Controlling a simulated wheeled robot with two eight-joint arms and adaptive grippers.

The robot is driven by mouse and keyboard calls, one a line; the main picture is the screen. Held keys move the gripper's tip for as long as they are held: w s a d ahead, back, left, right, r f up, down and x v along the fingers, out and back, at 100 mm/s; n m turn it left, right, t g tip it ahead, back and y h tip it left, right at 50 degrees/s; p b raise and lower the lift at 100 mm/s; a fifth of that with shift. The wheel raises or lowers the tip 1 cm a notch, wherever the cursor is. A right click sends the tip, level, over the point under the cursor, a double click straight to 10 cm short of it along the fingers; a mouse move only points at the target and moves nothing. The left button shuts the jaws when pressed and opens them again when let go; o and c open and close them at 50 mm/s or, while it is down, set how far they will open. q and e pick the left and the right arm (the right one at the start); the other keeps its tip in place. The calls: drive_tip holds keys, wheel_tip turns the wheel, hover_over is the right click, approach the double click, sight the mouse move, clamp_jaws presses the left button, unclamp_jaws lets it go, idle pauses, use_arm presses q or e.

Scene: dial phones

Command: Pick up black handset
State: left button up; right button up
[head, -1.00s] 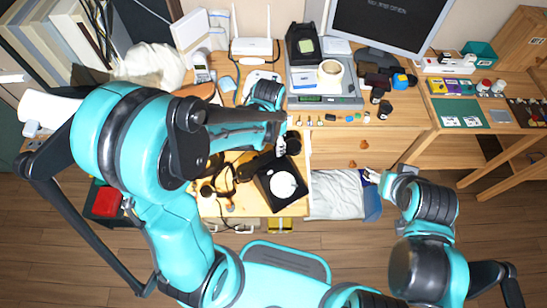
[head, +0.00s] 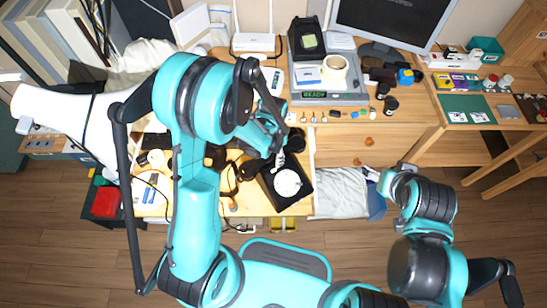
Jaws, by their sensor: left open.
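My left gripper (head: 279,160) is open at the phone's upper edge, over where a dark handset appears to lie. The gripper and wrist hide most of that spot, so I cannot tell whether the fingers touch the handset. A black rounded part (head: 297,140) shows just right of the wrist. My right gripper (head: 371,174) hangs away from the phone, to the right of the drawer; its fingers are too small to read.
On the desk stand a grey scale (head: 331,98) with a cup-like roll (head: 334,68), a black device (head: 306,38), a white router (head: 253,42) and a monitor (head: 390,20). Dark cables (head: 233,178) lie left of the phone. A red box (head: 106,202) is at lower left.

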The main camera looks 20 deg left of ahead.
use_arm(q)
drive_tip(key=shift+r, duration=0.15)
clamp_jaws()
